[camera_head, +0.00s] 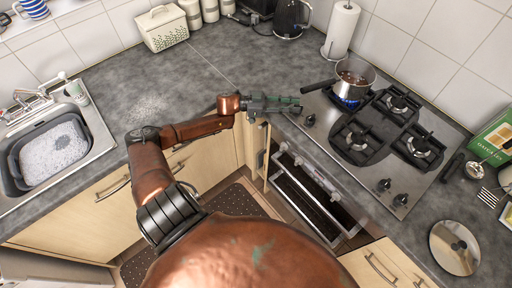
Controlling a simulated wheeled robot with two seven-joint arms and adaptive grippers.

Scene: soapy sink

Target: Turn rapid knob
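The gas hob (436,184) is set in the worktop at the right, with dark knobs along its front edge. One knob (310,120) is at the left end. Two more, a middle knob (384,184) and a right knob (400,199), sit further along. I cannot tell which is the rapid knob. My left gripper (298,104) reaches in at the hob's left front corner, just above and left of the left-end knob, and may hide another knob there. Its fingers are too small and dark to show open or shut. My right gripper is not in view.
A pot (355,82) with a dark handle stands on the back left burner over a blue flame; its handle (318,86) points towards my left gripper. The oven (312,190) is below. A lid (455,247) lies at the right. The worktop left of the gripper is clear.

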